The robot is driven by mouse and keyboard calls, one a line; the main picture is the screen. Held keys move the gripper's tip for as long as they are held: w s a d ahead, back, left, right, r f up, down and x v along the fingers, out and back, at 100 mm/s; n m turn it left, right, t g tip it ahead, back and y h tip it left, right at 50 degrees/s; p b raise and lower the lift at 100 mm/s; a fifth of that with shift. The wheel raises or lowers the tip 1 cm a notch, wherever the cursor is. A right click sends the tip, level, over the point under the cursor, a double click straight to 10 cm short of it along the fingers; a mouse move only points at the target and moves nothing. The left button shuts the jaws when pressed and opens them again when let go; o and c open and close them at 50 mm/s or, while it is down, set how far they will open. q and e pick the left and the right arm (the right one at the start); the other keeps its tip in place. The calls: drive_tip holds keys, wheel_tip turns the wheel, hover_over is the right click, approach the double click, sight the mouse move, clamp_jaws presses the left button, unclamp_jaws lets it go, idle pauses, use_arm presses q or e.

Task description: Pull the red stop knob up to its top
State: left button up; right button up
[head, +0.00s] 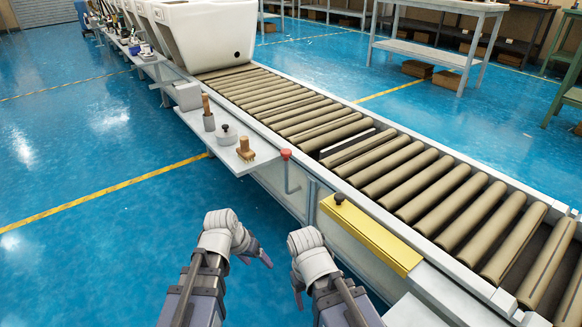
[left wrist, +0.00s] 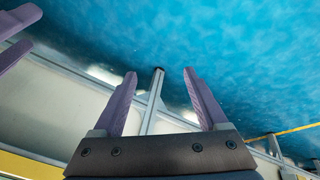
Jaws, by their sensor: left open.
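My left gripper (head: 257,257) is open and empty, low in front of the conveyor and well short of the knob. In the left wrist view its two purple fingers (left wrist: 160,74) stand apart with nothing between them; the knob does not show there. My right gripper (head: 299,292) is just to the right of the left one, apart from the knob. Its two fingers show spread at the left edge of the left wrist view.
A yellow box (head: 370,238) with a black knob (head: 339,198) is on the near side. The side shelf (head: 222,137) holds a wooden-handled tool, a grey round piece and a brush.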

sight(283, 154)
use_arm(q)
drive_tip(key=w+d+r+m+t+h, duration=0.2)
drive_tip(key=w+d+r+t+h, duration=0.15)
drive_tip(key=w, duration=0.35)
drive_tip(key=w+d+r+m+t+h, duration=0.2)
drive_tip(key=w+d+r, duration=0.25)
drive_tip(key=w, duration=0.25)
drive_tip(key=w+r+t, duration=0.2)
drive_tip(key=w+r, duration=0.1)
drive_tip(key=w+a+r+t, duration=0.1)
drive_tip(key=w+r+t, duration=0.1)
drive_tip(key=w+r, duration=0.1)
drive_tip(key=w+r+t+h, duration=0.1)
drive_tip(key=w+r+t, duration=0.1)
drive_tip(key=w+r, duration=0.1)
drive_tip(key=shift+w+a+r+n+t, duration=0.2)
drive_tip(key=shift+r+n+t, duration=0.2)
drive_tip(key=shift+r, duration=0.15)
drive_tip(key=shift+w+a+r+t+y, duration=0.25)
drive_tip(key=shift+r, duration=0.05)
drive_tip(key=x, duration=0.7)
drive_tip(key=shift+w+d, duration=0.25)
drive_tip(key=shift+w, duration=0.05)
clamp_jaws()
